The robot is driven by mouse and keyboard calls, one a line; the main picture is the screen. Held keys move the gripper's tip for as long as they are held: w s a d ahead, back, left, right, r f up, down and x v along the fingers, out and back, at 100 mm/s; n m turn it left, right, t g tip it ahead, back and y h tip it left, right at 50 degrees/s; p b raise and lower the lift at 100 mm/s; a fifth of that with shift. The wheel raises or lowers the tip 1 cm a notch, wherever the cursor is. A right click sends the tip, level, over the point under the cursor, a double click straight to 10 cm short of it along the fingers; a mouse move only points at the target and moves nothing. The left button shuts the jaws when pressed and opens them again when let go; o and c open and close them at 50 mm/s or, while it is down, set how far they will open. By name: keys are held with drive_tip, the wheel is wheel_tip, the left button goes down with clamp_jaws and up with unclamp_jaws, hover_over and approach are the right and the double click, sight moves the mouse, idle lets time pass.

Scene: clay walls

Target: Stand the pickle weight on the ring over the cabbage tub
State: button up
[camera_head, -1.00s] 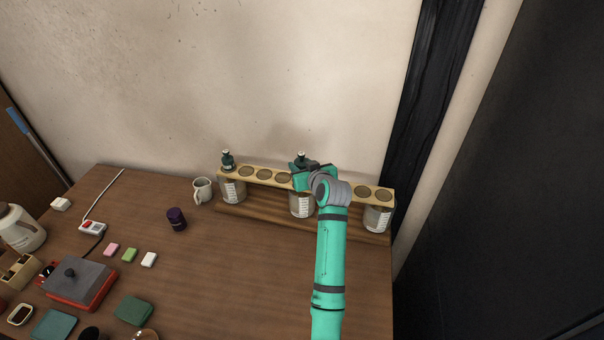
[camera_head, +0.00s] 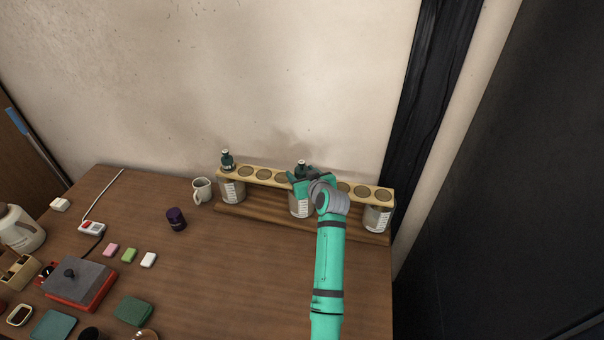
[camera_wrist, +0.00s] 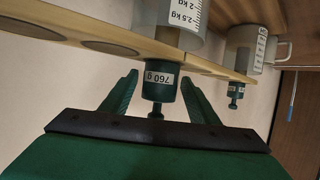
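A dark green pickle weight (camera_head: 301,165) with a knob stands upright on the pale ring board (camera_head: 262,174), over the middle tub (camera_head: 300,206). The wrist view is upside down; there the weight (camera_wrist: 159,82) reads "760 g", and its base meets the board (camera_wrist: 119,32) at the tub (camera_wrist: 168,18) marked in kg. My gripper (camera_wrist: 158,80) is open, one finger on each side of the weight, with a visible gap on both sides. In the head view my gripper (camera_head: 302,181) partly hides the board and the middle tub. I cannot read which tub holds cabbage.
A second green weight (camera_head: 227,160) stands at the board's left end over the left tub (camera_head: 233,190). A right tub (camera_head: 377,218) is under the other end. The table's front middle is clear.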

drive_tip(key=shift+r, duration=0.15)
